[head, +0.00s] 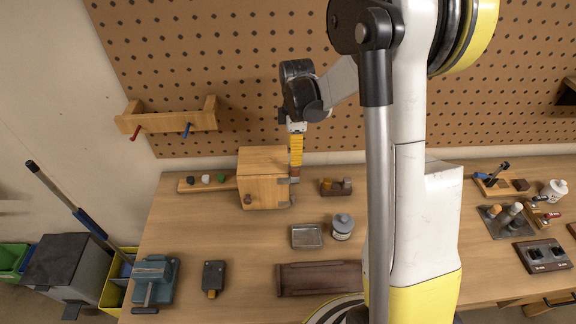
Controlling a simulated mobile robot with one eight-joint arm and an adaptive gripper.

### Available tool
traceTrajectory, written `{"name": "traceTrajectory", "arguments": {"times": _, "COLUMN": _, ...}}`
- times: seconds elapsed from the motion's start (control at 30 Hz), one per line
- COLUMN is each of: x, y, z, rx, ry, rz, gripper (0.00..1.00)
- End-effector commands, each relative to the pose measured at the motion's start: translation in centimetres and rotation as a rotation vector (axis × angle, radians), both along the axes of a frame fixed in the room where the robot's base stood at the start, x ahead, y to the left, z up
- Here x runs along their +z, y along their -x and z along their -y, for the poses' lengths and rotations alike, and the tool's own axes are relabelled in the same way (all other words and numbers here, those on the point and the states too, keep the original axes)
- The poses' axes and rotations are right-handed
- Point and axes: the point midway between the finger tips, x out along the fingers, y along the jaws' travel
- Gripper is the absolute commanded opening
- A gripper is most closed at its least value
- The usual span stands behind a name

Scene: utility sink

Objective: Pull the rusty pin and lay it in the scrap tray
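A wooden block (262,172) stands on the workbench near the pegboard. A small reddish-brown stub (248,200), which looks like the rusty pin, shows on its front face. The stub is to the left of the fingertips; I cannot tell whether the fingers touch the block. A small grey metal tray (307,236), likely the scrap tray, lies in front and to the right of the block. It looks empty.
A grey lidded jar (342,227) stands right of the tray. A long brown tray (320,279) lies nearer, with a dark device (213,278) and blue vise (154,281) to its left. A brown item (336,187) is right of my gripper. Bare wood surrounds the metal tray.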

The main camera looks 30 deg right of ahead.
Motion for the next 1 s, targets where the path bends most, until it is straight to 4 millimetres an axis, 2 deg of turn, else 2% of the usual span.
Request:
{"name": "traceTrajectory", "arguments": {"times": 0.1, "x": -2.0, "y": 0.0, "z": 0.0, "rx": -0.001, "ry": 0.000, "rz": 0.001, "gripper": 0.52}}
{"name": "traceTrajectory", "arguments": {"times": 0.27, "x": -3.2, "y": 0.0, "z": 0.0, "rx": -0.001, "ry": 0.000, "rz": 0.001, "gripper": 0.52}}
{"name": "traceTrajectory", "arguments": {"times": 0.53, "x": -7.1, "y": 0.3, "z": 0.1, "rx": -0.001, "ry": 0.000, "rz": 0.001, "gripper": 0.52}}
{"name": "traceTrajectory", "arguments": {"times": 0.67, "x": -8.0, "y": 0.3, "z": 0.1, "rx": -0.001, "ry": 0.000, "rz": 0.001, "gripper": 0.52}}
{"name": "traceTrajectory", "arguments": {"times": 0.87, "x": -8.0, "y": 0.3, "z": 0.1, "rx": -0.002, "ry": 0.000, "rz": 0.001, "gripper": 0.52}}
{"name": "traceTrajectory", "arguments": {"times": 1.0, "x": -8.0, "y": 0.3, "z": 0.1, "rx": -0.002, "ry": 0.000, "rz": 0.001, "gripper": 0.11}}
